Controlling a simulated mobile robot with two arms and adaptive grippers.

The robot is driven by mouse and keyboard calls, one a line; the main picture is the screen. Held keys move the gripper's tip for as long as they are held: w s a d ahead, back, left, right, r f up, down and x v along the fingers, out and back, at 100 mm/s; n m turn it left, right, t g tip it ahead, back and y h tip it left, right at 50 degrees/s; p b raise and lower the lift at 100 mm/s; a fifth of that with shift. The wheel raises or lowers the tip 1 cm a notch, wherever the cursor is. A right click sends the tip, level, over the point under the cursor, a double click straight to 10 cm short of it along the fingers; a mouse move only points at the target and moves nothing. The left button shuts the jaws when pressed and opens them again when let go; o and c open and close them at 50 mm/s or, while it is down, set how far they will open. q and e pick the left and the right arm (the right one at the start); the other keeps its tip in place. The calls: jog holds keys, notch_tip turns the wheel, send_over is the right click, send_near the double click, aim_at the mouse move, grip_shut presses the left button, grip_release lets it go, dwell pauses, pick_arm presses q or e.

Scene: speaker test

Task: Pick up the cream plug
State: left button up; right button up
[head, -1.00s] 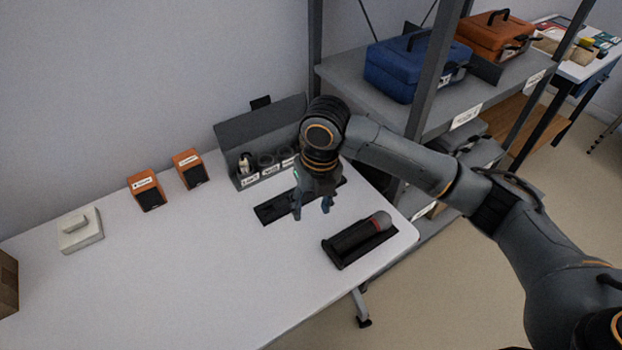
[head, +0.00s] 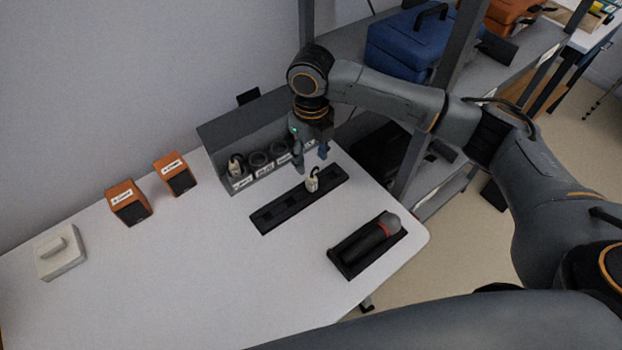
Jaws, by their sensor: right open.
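A small cream plug (head: 312,184) with a dark top stands upright in the long black slotted strip (head: 268,222) on the white table. Another cream-coloured piece with a dark cable (head: 236,168) sits in the leftmost place of the grey labelled rack (head: 222,141). My right gripper (head: 312,161) is open and points down just above and behind the plug in the strip. Its fingers are apart with nothing seen between them, and they do not appear to touch the plug. My left gripper is out of view.
A microphone (head: 372,243) lies in a black tray on the right. Two orange speakers (head: 128,203) and a pale box (head: 60,252) stand to the left. A shelf with a blue case (head: 403,45) is behind my right arm. The table's front middle is clear.

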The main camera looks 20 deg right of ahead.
aim_at(312, 177)
notch_tip(312, 177, down, 3)
jog(key=shift+r, duration=0.1)
jog(key=shift+w+f, duration=0.15)
jog(key=shift+f, duration=0.45)
notch_tip(312, 177, down, 5)
jog(key=shift+w+d+r+p, duration=0.1)
jog(key=shift+d+p, duration=0.05)
jog(key=shift+p, duration=0.35)
jog(key=shift+c, duration=0.9)
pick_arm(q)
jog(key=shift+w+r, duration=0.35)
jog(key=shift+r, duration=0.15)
pick_arm(e)
grip_shut()
